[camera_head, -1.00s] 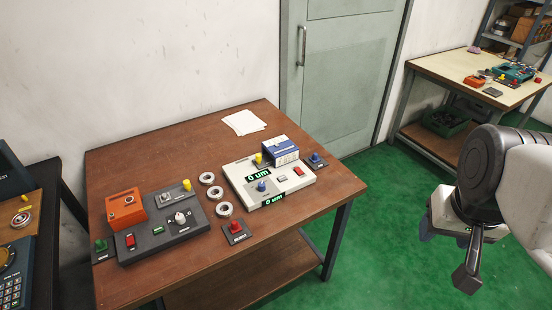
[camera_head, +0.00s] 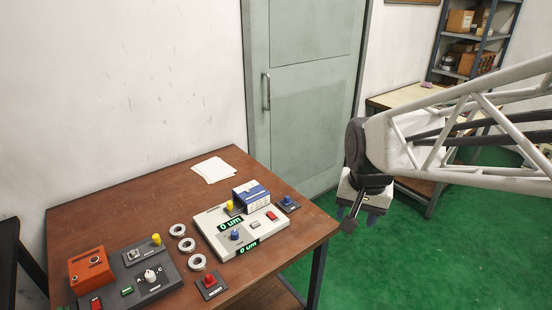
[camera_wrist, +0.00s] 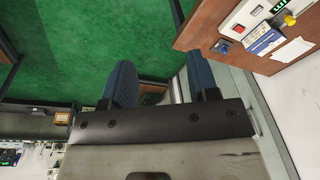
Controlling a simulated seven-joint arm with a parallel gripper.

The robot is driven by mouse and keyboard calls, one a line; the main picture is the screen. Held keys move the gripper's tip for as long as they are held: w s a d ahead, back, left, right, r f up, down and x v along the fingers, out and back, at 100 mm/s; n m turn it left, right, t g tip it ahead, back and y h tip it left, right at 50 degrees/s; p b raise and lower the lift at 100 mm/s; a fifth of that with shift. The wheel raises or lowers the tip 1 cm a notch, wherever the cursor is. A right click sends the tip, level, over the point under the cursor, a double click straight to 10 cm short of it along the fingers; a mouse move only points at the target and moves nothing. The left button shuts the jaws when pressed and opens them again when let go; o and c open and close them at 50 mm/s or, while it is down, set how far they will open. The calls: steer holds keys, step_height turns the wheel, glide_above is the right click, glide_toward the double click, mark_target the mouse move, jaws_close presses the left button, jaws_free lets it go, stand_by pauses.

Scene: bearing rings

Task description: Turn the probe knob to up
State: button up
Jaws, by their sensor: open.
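I cannot read which knob is marked probe. My gripper (camera_head: 357,216) hangs in the air to the right of the table, apart from both. In the wrist view its two blue-padded fingers (camera_wrist: 160,82) are spread with nothing between them, and the gauge unit (camera_wrist: 255,10) shows at the upper right.
A blue-and-white carton (camera_head: 252,197) stands at the gauge unit's back edge. Several metal rings (camera_head: 198,262) lie between the boxes. Red (camera_head: 209,283) and blue (camera_head: 288,203) buttons sit near the unit. An orange box (camera_head: 88,265) is at left. Green floor is clear right of the table.

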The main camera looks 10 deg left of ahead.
steer(key=w+a+f+m, duration=0.1)
steer(key=w+a+f, duration=0.2)
steer(key=w+a, duration=0.4)
steer(key=m+g, duration=0.2)
steer(key=m, duration=0.1)
glide_above(235, 233)
step_height(235, 233, down, 17)
steer(key=shift+d+f, duration=0.15)
steer(key=shift+f, duration=0.2)
steer(key=shift+f, duration=0.1)
steer(key=shift+a+f, duration=0.15)
steer(key=shift+f, duration=1.75)
steer(key=shift+a+f, duration=0.1)
steer(key=shift+f, duration=1.8)
steer(key=shift+c, duration=0.3)
